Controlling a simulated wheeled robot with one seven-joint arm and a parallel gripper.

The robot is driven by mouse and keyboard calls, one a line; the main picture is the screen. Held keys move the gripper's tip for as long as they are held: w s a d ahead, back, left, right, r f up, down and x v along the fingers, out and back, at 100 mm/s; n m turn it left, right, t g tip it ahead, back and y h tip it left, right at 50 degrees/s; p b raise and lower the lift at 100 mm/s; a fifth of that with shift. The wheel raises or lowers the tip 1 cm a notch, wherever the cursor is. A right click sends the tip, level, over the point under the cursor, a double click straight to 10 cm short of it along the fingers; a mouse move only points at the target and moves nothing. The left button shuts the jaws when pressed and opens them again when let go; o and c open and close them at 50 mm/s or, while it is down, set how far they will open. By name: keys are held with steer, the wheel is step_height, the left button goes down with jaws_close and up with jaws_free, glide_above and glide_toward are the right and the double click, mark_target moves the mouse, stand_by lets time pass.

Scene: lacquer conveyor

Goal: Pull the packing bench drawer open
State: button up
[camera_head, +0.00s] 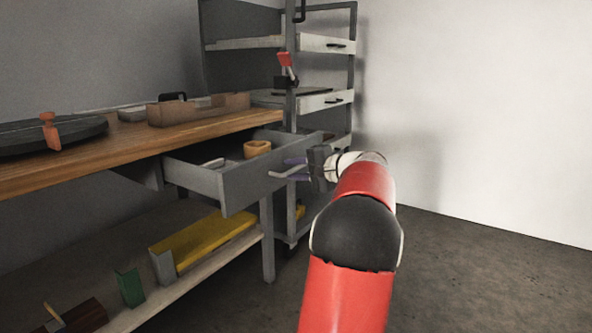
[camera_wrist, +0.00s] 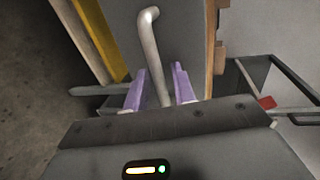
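The grey packing bench drawer (camera_head: 250,185) stands pulled out from under the wooden bench top, its front well clear of the bench. Its grey bar handle (camera_head: 284,174) shows on the front, and in the wrist view the bent handle (camera_wrist: 150,45) runs down between my fingers. My gripper (camera_head: 296,169) is at the handle, with its purple fingers apart. In the wrist view my gripper (camera_wrist: 160,85) has one finger on each side of the bar, with a narrow gap to each. A tan round container (camera_head: 257,149) sits in the drawer.
The wooden bench top (camera_head: 130,143) carries a dark disc and a tray. The lower shelf (camera_head: 195,281) holds a yellow block (camera_head: 203,244) and smaller pieces. A grey rack (camera_head: 353,60) with small drawers stands behind. The floor (camera_head: 470,265) to the right is clear.

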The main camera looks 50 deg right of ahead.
steer(key=v, duration=0.7)
steer(key=shift+s+p, duration=0.35)
steer(key=shift+s, duration=0.05)
steer(key=shift+r, duration=0.1)
